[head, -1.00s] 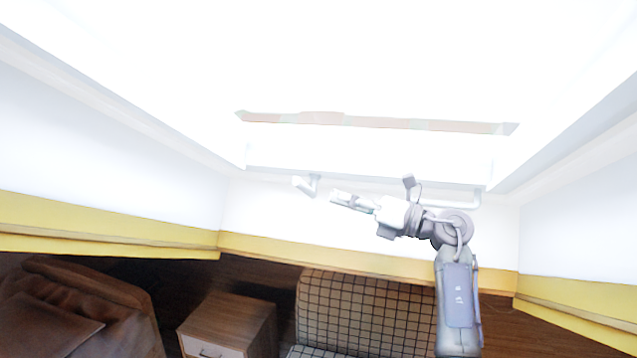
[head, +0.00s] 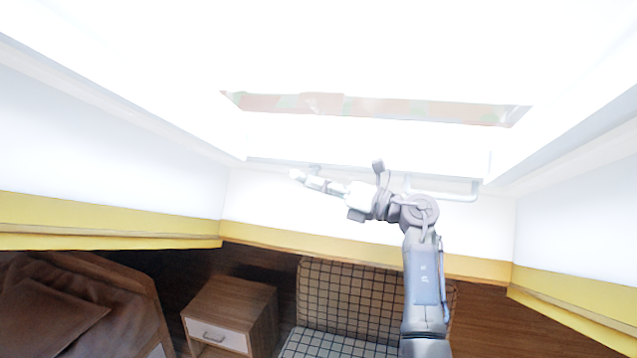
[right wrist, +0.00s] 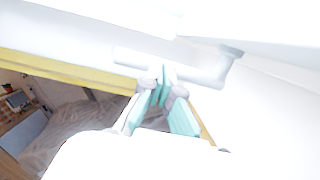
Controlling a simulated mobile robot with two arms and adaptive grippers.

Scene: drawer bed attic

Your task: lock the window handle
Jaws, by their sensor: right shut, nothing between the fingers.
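The white window handle (head: 315,167) is at the lower left of the bright window frame in the head view, mostly hidden by my right gripper. In the right wrist view the handle shows as a white bar (right wrist: 205,75) running to a mount at its right. My right gripper (head: 299,176) is shut and empty, its fingers pointing left beside the handle. In the right wrist view its fingertips (right wrist: 159,78) overlap the bar; whether they touch it I cannot tell. My left gripper is not in view.
A white rail (head: 448,196) hangs under the window's right side. The window frame and white walls are overexposed. Below are a yellow wall band (head: 370,262), a checked seat (head: 350,300), a wooden nightstand (head: 235,295) and a brown bed (head: 60,310).

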